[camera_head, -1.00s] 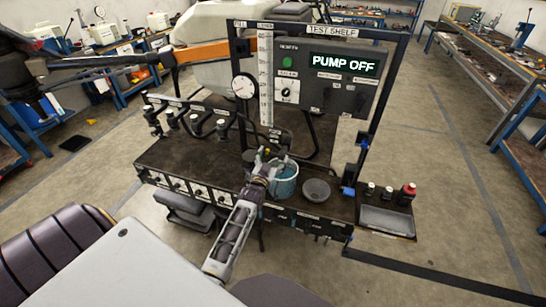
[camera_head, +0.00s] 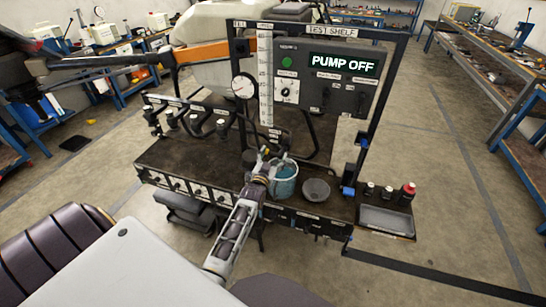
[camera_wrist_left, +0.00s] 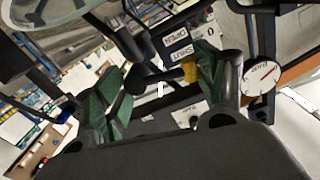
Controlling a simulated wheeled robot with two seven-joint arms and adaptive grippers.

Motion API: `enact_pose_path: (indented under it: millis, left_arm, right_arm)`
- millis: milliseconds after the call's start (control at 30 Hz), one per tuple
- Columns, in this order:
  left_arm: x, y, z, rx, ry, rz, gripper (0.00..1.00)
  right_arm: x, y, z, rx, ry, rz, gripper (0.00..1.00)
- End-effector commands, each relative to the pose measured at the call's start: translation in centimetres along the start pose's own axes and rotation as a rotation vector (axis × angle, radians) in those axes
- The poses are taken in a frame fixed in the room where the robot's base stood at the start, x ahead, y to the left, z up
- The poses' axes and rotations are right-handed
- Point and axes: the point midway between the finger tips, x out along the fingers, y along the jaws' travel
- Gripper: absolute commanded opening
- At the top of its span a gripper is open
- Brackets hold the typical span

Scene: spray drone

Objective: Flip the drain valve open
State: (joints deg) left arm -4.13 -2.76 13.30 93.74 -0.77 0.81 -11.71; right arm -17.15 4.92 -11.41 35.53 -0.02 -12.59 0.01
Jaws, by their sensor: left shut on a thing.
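The drain valve shows as a short yellow-tipped handle (camera_wrist_left: 188,71) on a dark stem in the left wrist view. It lies between the green-padded fingers of my left gripper (camera_wrist_left: 162,82), with its yellow part against the right-hand finger. Labels reading SHUT (camera_wrist_left: 177,54) and OPEN (camera_wrist_left: 175,37) stand just beyond it. In the head view my left gripper (camera_head: 271,154) is shut on the handle, behind the blue bucket's left rim. The fingers hide most of the valve there. My right gripper is not in view.
The blue bucket (camera_head: 285,184) stands close beside my gripper, and a grey bowl (camera_head: 316,190) is to its right. The control panel (camera_head: 325,82) reads PUMP OFF. A round gauge (camera_head: 243,86) and hoses are behind. Small bottles (camera_head: 388,190) stand at the right tray.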

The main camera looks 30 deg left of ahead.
Motion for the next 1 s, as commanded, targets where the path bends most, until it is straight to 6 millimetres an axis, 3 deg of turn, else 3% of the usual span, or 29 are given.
enact_pose_path:
  millis: [333, 667, 700, 767, 1000]
  left_arm:
    - [0.1, -0.3, 0.2, -0.187, 0.005, -0.004, 0.47]
    - [0.1, -0.3, 0.3, -0.205, 0.007, -0.005, 0.47]
    - [0.1, -0.3, 0.3, -0.205, 0.007, -0.005, 0.76]
    - [0.1, -0.3, 0.3, -0.204, 0.007, -0.005, 0.84]
    - [0.1, -0.2, 0.4, -0.203, 0.004, -0.003, 0.84]
  right_arm:
    - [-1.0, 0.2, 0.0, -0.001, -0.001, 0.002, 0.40]
    - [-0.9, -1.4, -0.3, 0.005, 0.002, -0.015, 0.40]
    - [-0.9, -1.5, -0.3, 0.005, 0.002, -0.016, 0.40]
    - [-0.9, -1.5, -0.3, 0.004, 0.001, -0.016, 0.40]
    - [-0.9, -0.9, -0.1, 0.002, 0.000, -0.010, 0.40]
